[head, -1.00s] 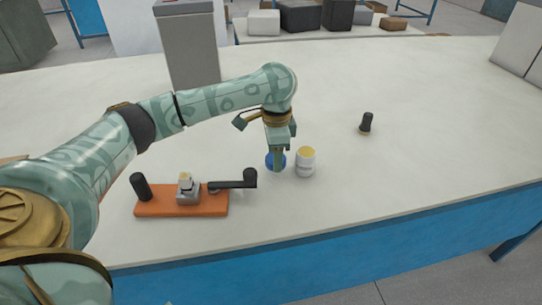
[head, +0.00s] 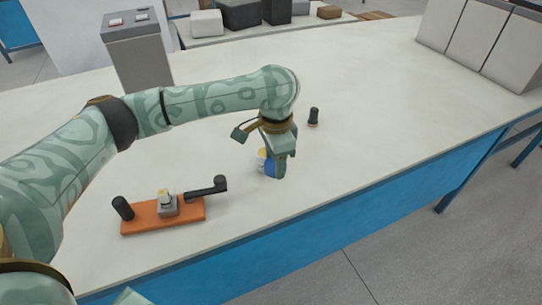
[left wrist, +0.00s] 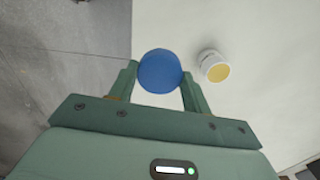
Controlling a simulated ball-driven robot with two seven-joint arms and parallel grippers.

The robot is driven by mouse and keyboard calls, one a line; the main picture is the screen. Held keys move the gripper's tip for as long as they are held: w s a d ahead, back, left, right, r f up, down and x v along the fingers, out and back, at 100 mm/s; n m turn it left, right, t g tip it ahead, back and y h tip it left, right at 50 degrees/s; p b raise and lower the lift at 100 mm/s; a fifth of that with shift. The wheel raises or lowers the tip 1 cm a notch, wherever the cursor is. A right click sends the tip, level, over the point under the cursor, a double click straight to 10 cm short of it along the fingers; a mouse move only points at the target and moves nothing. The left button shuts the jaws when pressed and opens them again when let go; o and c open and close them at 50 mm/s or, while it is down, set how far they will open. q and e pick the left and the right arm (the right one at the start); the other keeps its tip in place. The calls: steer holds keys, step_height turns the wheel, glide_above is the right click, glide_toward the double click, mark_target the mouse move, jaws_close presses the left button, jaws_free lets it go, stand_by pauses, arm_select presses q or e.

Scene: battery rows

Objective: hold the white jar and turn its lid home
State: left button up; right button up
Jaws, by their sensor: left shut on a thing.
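The white jar (head: 261,162) stands upright on the table, mostly hidden behind my left gripper in the head view. In the left wrist view the jar (left wrist: 210,58) is whole, with a yellow top and no lid on it. My left gripper (head: 273,170) is shut on the blue round lid (head: 270,167). In the left wrist view the lid (left wrist: 160,71) sits between the two fingertips, left of the jar and apart from it. I cannot tell the lid's exact height above the table. My right gripper is not in view.
An orange board (head: 140,221) with a black post, a grey block and a black handle lies left of the jar. A small dark cylinder (head: 314,117) stands farther back. A grey bin (head: 140,60) stands behind. The table's front edge is close; the right side is clear.

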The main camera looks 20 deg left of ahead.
arm_select(q)
steer(key=s+r+n, duration=0.4)
steer(key=s+n, duration=0.5)
steer(key=s, duration=0.6)
steer(key=shift+a+r, duration=0.2)
